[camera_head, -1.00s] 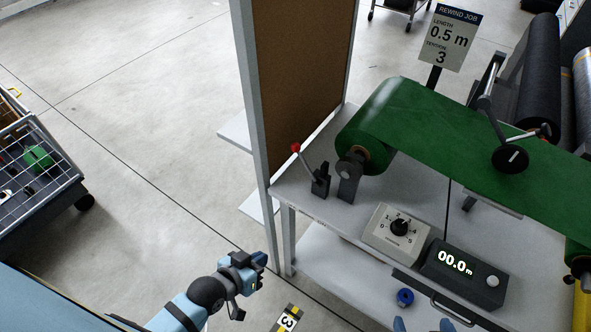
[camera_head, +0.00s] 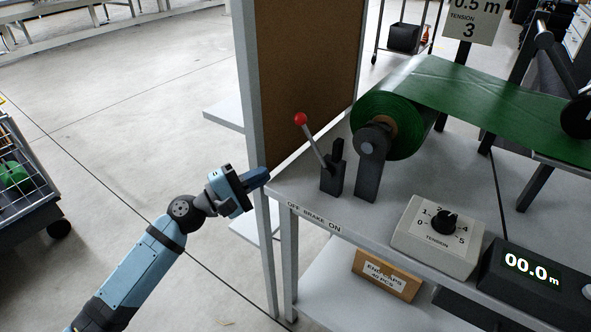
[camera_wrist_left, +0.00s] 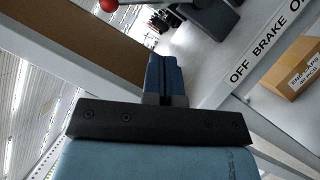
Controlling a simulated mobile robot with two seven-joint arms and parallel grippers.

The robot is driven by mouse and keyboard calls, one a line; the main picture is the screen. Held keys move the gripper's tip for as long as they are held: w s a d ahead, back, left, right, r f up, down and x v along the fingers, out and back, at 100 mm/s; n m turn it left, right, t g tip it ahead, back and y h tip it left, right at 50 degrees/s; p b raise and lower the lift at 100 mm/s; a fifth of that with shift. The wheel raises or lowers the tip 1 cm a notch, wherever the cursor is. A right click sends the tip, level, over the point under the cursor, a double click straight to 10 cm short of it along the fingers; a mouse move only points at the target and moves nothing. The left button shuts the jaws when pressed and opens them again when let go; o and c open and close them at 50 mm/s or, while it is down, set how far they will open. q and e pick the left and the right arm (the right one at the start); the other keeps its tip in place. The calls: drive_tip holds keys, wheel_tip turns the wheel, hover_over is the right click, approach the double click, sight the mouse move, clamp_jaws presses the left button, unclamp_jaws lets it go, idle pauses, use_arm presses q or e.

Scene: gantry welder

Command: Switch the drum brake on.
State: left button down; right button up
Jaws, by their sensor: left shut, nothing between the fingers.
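The drum brake is a lever with a red knob (camera_head: 300,118) on a dark bracket (camera_head: 333,178) at the bench's left end. The lever leans left, toward the OFF side of the "OFF BRAKE ON" label (camera_head: 314,217). The knob also shows at the top of the left wrist view (camera_wrist_left: 108,5). My left gripper (camera_head: 262,175) is shut and empty. It is left of and below the knob, near the bench's left edge, apart from the lever. The wrist view shows its closed blue fingers (camera_wrist_left: 163,75). My right gripper is not in view.
A framed brown board (camera_head: 305,80) stands upright just behind my left gripper. A green roll (camera_head: 385,120) sits right of the lever. The tension dial box (camera_head: 437,235) and length display (camera_head: 530,272) are at the front right.

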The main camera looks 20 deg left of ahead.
sight(312, 142)
use_arm(q)
drive_tip(key=shift+w+a+r+n+t+h+b, duration=0.3)
drive_tip(key=shift+a+r+n+h+b, duration=0.35)
drive_tip(key=shift+r+b, duration=0.25)
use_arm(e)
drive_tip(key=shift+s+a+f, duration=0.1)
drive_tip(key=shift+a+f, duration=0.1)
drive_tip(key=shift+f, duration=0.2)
use_arm(q)
drive_tip(key=shift+d, duration=0.1)
drive_tip(key=p+x, duration=0.1)
drive_tip(key=x, duration=0.9)
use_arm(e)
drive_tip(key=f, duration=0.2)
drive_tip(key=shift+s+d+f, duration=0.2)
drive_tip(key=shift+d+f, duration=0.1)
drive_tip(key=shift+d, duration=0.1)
use_arm(q)
drive_tip(key=shift+f, duration=0.1)
